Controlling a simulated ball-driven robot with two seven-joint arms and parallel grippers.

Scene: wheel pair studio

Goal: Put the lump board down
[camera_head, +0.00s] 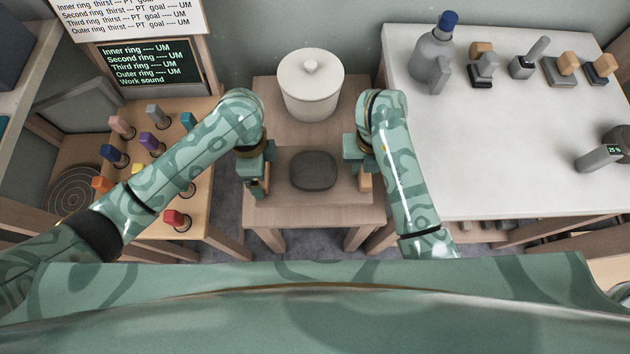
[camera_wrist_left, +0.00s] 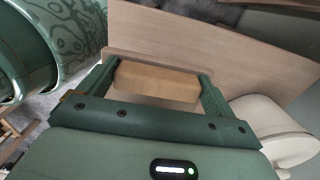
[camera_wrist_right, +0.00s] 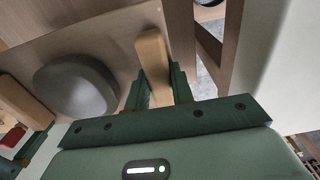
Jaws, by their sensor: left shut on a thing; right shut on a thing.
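The lump board (camera_head: 342,190) is a flat wooden board in front of me with a block handle at each side. A smooth dark grey lump (camera_head: 313,170) lies on its middle; it also shows in the right wrist view (camera_wrist_right: 75,90). My left gripper (camera_head: 258,180) is shut on the left handle, a pale wooden block (camera_wrist_left: 157,84). My right gripper (camera_head: 360,168) is shut on the right handle (camera_wrist_right: 152,65). The board looks level over a low wooden table (camera_head: 320,215). I cannot tell whether it touches the table.
A lidded white pot (camera_head: 310,90) stands behind the board. A white table (camera_head: 480,150) with stamp-like tools and a grey bottle (camera_head: 433,55) is at right. A wooden stand with coloured pegs (camera_head: 190,215) is at left. Dark and white signs (camera_head: 150,62) stand behind it.

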